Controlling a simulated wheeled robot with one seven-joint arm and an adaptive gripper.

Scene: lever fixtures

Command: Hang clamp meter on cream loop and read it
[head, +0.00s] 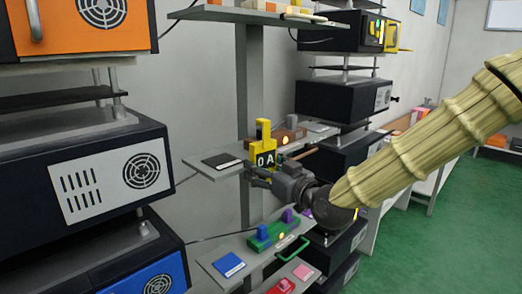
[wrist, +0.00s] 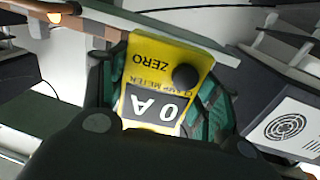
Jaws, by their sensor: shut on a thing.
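The yellow clamp meter (head: 264,135) is held upright in front of the middle shelf, with its display reading 0 A. In the wrist view the meter (wrist: 150,52) appears upside down, with the words ZERO and CLAMP METER, a black round knob and the 0 A display. My gripper (head: 262,176) is shut on the meter's body; in the wrist view its green-padded fingers (wrist: 165,100) lie on either side of it. The meter's jaw end is out of the wrist view. I cannot make out a cream loop for certain in either view.
The middle shelf (head: 205,168) bears a brown block (head: 290,134) with a lit lamp, close to the meter. Below is a green fixture (head: 270,238) with a green loop handle (head: 293,249). Black instrument boxes (head: 110,180) stand at left and others (head: 342,98) behind at right.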

